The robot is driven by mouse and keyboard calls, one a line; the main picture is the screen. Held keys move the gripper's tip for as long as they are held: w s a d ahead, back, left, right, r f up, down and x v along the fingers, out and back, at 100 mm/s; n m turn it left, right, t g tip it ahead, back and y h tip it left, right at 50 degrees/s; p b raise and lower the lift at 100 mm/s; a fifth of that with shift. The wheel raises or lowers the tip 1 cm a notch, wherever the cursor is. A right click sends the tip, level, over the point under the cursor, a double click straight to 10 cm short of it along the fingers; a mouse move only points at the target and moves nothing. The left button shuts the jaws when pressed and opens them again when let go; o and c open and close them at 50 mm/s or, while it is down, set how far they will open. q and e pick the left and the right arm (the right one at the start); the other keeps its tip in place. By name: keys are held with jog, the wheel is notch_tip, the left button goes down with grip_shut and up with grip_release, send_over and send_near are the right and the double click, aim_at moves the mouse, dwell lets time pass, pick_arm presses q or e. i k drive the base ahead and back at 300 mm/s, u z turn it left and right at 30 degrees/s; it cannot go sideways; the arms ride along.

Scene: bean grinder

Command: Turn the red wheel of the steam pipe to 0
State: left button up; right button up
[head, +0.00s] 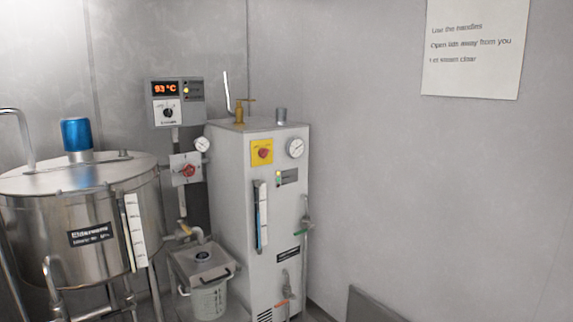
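A red knob or wheel (188,170) sits on a light grey plate on the dark column between the steel tank and the white cabinet. Its markings are too small to read. A second red knob (263,153) is on a yellow square plate on the front of the white cabinet (280,220). I cannot tell from this view which of the two is the steam pipe's wheel, nor what setting either shows. Neither of my grippers is in view.
A steel tank (100,210) with a blue-topped cap (76,134) stands at left. A control box (176,102) reads 93 °C. A lidded container (204,285) stands under a spout. A grey panel (372,306) shows at lower right. A notice (476,45) hangs on the wall.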

aim_at(189, 171)
jog(key=z, duration=0.8)
jog(key=i, duration=2.5)
jog(key=u, duration=0.95)
